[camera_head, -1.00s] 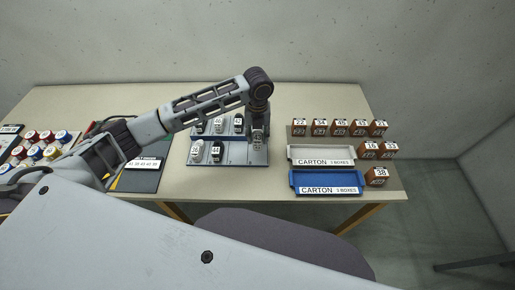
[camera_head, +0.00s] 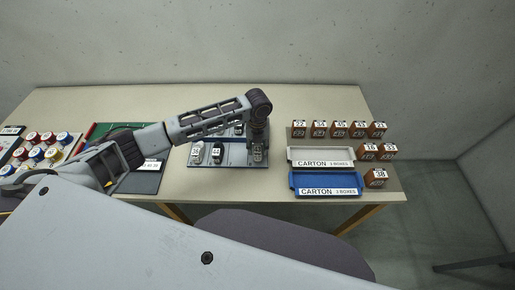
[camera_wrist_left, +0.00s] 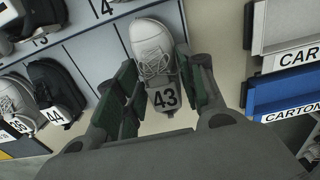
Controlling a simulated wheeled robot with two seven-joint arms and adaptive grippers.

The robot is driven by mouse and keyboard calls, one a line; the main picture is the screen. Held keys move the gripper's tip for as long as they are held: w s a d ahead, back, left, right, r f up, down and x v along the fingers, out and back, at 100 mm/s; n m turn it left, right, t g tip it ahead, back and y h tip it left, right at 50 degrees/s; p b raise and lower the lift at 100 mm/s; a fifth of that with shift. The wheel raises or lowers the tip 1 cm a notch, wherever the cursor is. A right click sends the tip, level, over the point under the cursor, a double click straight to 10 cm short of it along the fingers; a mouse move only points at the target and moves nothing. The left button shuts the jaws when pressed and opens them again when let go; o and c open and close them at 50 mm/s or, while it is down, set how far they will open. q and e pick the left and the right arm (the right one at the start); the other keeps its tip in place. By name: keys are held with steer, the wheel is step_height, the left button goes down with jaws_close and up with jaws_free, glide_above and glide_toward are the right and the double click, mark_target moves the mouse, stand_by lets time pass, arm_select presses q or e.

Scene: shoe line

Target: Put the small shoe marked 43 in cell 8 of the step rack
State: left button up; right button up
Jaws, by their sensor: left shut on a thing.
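My left gripper (camera_head: 259,153) is over the right end of the step rack (camera_head: 230,163). In the left wrist view its jaws are shut on the small shoe marked 43 (camera_wrist_left: 152,48), a pale grey shoe with laces and a 43 tag at its heel. The shoe points away from my wrist, above the front right part of the rack. Whether it touches the rack is hard to tell. My right gripper is not in view.

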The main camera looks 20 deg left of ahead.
mark_target(258, 146)
arm_select(q)
steer(key=shift+f, duration=0.8)
steer(key=shift+f, duration=0.1)
steer(key=o, duration=1)
steer(key=shift+r+b, duration=0.65)
steer(key=shift+r, duration=5.5)
steer(key=shift+f, duration=0.1)
